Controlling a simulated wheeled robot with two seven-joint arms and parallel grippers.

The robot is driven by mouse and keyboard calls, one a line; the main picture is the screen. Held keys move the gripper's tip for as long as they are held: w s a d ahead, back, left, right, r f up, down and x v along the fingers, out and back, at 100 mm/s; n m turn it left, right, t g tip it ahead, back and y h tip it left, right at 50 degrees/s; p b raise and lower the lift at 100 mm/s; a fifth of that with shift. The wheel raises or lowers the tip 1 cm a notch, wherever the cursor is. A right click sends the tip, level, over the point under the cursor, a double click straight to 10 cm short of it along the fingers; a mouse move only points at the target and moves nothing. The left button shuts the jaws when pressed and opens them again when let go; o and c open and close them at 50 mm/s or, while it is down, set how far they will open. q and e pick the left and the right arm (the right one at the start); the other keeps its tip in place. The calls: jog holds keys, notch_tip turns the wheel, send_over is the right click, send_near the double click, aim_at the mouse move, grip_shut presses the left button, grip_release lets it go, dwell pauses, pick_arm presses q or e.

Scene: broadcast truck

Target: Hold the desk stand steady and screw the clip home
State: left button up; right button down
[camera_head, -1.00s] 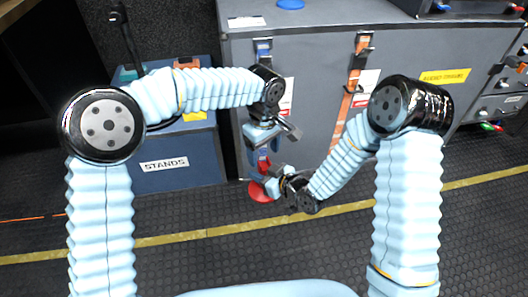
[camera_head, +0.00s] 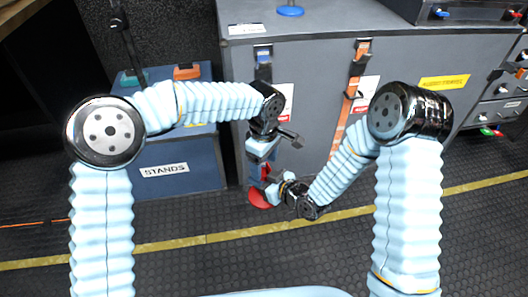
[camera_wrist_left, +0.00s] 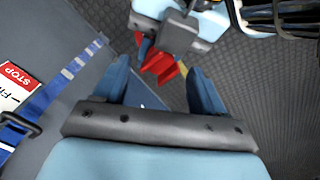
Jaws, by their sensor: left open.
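A red round base (camera_head: 259,198), which looks like the desk stand's, shows low in front of the grey case. My left gripper (camera_head: 259,172) points down just above it, with its jaws open. In the left wrist view a red part (camera_wrist_left: 160,66) shows beyond and between the open fingers (camera_wrist_left: 160,92), apart from both. My right gripper (camera_head: 270,184) reaches in from the right, close beside the red base. It also shows at the top of the wrist view, partly covering the red part; whether it grips it is unclear. I cannot make out the clip separately.
A large grey case (camera_head: 310,60) with blue and orange straps stands behind my grippers. A blue bin labelled STANDS (camera_head: 180,150) is at left, with an orange item (camera_head: 187,72) on top. A blue disc (camera_head: 290,11) lies on the case. The dark floor (camera_head: 300,260) in front is open.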

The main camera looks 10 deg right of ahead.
pick_arm(q)
jog(key=shift+f, duration=1.3)
jog(key=shift+c, duration=0.3)
jog(key=c, duration=1)
jog(key=m, duration=0.3)
jog(key=shift+c, duration=0.2)
jog(key=o, duration=1.2)
